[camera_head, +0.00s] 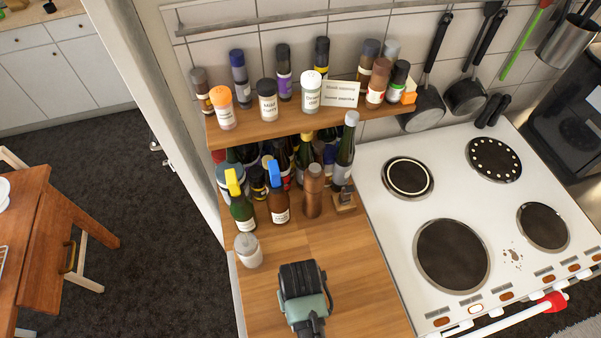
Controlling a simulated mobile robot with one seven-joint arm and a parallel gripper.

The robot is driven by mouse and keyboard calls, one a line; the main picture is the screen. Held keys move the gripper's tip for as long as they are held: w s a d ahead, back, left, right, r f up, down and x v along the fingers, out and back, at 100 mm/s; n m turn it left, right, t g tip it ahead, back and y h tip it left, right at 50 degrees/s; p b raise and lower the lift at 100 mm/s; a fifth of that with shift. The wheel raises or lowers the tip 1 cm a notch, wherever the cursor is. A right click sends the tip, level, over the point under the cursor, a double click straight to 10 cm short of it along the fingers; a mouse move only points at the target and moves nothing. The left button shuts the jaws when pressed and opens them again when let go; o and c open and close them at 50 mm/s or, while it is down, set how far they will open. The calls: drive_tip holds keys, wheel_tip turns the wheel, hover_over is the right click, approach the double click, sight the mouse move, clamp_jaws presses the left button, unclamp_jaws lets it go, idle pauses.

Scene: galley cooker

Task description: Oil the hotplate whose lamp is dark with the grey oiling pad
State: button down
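The white cooker (385,228) has several hotplates: front left (452,254) and front right (543,227) are plain dark, back left (407,177) carries a pale ring, back right (494,159) white dots. Along the front edge are small brown-orange ovals; one oval (476,309) looks pale and bright. I cannot tell which hotplate each belongs to. I cannot make out a grey oiling pad for certain. A small wooden block with something dark on it (344,201) stands by the bottles.
A spice shelf (280,128) with several jars and a label card overhangs the counter's back. Bottles, a brown mill (313,190) and a pale jar (248,250) crowd beneath. Pans hang behind the cooker. Brown specks (512,257) lie between the front hotplates. A red item (553,301) sits on the front rail.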

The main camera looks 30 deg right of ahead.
drive_tip(key=shift+f, duration=0.55)
idle(2.2)
drive_tip(key=shift+r+p, duration=3.25)
drive_tip(key=shift+r, duration=0.3)
